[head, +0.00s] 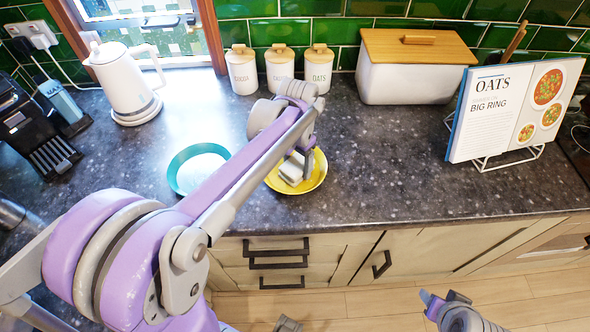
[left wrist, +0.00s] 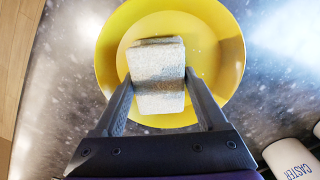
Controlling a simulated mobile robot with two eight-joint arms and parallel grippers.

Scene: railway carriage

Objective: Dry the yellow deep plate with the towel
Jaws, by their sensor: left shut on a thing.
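The yellow deep plate (head: 319,176) lies on the dark counter near its front edge. It fills the upper middle of the left wrist view (left wrist: 218,38). The towel (head: 291,172) is a small folded pale-grey block over the inside of the plate; it also shows in the left wrist view (left wrist: 158,70). My left gripper (head: 296,162) is shut on the towel, one finger on each side. Whether the towel presses on the plate's bottom I cannot tell.
A teal-rimmed plate (head: 178,178) lies just left of the yellow one. A white kettle (head: 125,85), several lidded canisters (head: 241,72) and a white bread bin (head: 410,83) stand behind. A cookbook (head: 490,115) stands at right. The counter between plate and cookbook is clear.

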